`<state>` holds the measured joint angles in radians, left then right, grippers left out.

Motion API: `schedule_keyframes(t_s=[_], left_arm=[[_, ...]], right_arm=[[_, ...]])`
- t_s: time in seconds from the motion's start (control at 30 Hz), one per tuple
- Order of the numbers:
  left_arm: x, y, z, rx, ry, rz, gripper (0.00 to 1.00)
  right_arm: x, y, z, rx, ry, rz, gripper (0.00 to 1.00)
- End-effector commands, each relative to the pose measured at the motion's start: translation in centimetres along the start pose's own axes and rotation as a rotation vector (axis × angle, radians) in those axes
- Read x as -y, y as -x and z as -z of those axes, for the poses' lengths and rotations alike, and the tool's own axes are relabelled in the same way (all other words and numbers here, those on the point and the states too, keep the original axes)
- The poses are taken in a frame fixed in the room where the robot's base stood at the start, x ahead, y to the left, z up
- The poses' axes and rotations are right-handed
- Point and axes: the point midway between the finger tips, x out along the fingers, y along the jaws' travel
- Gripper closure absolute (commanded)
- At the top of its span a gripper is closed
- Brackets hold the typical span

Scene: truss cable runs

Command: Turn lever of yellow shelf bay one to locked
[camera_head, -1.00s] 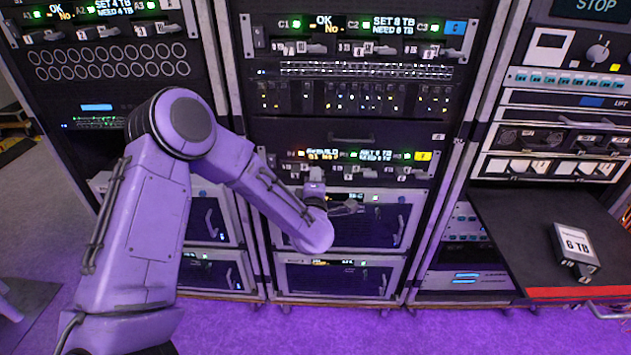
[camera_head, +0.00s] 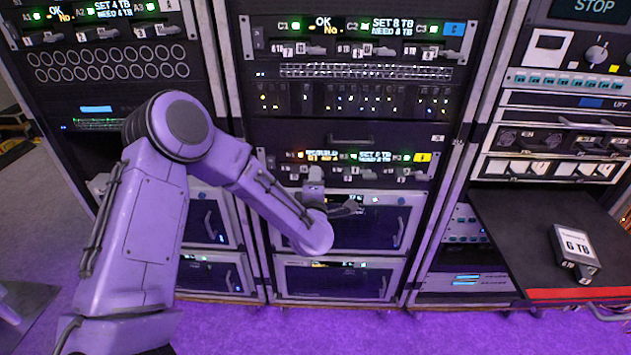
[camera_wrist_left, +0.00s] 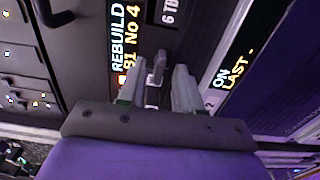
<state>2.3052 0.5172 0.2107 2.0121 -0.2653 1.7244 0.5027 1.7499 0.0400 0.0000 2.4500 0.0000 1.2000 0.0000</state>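The yellow shelf is the lower drive shelf of the middle rack, with a yellow tag (camera_head: 422,157) at its right end. My left gripper (camera_head: 330,193) is at the left part of this shelf. In the left wrist view my left gripper (camera_wrist_left: 158,78) is open, with a small grey lever (camera_wrist_left: 158,66) between its fingertips. I cannot tell whether a finger touches it. My arm partly hides bay one in the head view. My right gripper is not in view.
Below are drawers with handles, one with a lit screen (camera_wrist_left: 233,72) reading ON, LAST. Above is the blue-tagged shelf (camera_head: 365,27). At right, a black ledge (camera_head: 510,225) holds a 6 TB drive (camera_head: 574,245). The purple floor (camera_head: 400,325) in front is clear.

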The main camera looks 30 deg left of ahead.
Motion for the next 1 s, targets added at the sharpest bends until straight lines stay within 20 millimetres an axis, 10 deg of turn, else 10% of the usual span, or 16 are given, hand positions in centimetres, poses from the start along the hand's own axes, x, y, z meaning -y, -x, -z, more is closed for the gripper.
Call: schedule_keyframes(t_s=[0.53, 1.0], left_arm=[[0.1, 9.5, -0.2, 0.004, -0.001, 0.001, 0.66], [0.0, 10.6, -0.1, 0.001, 0.0, 0.0, 0.66]], right_arm=[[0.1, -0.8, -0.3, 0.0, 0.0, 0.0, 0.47], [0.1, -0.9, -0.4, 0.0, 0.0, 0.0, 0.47]])
